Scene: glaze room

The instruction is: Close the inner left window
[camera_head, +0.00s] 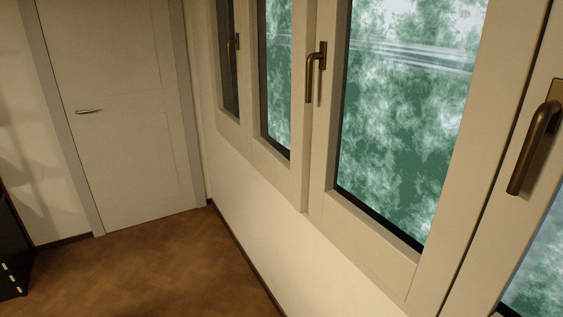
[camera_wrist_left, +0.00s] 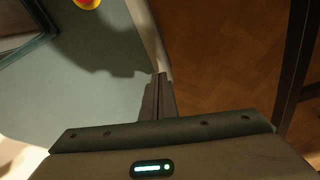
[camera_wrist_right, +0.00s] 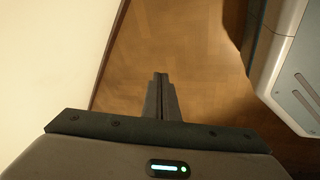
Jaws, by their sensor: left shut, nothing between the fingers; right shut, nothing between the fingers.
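A row of cream-framed windows runs along the right wall in the head view. The large near window (camera_head: 395,125) has a dark handle (camera_head: 316,68) pointing down on its left side. A narrower window (camera_head: 278,80) stands left of it, and a far window at the left end has its own handle (camera_head: 232,50). Another handle (camera_head: 535,148) is at the right edge. I cannot tell which window is the inner left one, or whether any sash is ajar. My left gripper (camera_wrist_left: 160,82) and right gripper (camera_wrist_right: 161,82) are shut, empty and low, away from the windows.
A closed pale door (camera_head: 120,110) with a lever handle stands at the back left. Brown parquet floor (camera_head: 170,265) is clear between door and window wall. A dark cabinet (camera_head: 10,250) is at the left edge. A pale wall (camera_wrist_right: 50,60) lies left of my right gripper.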

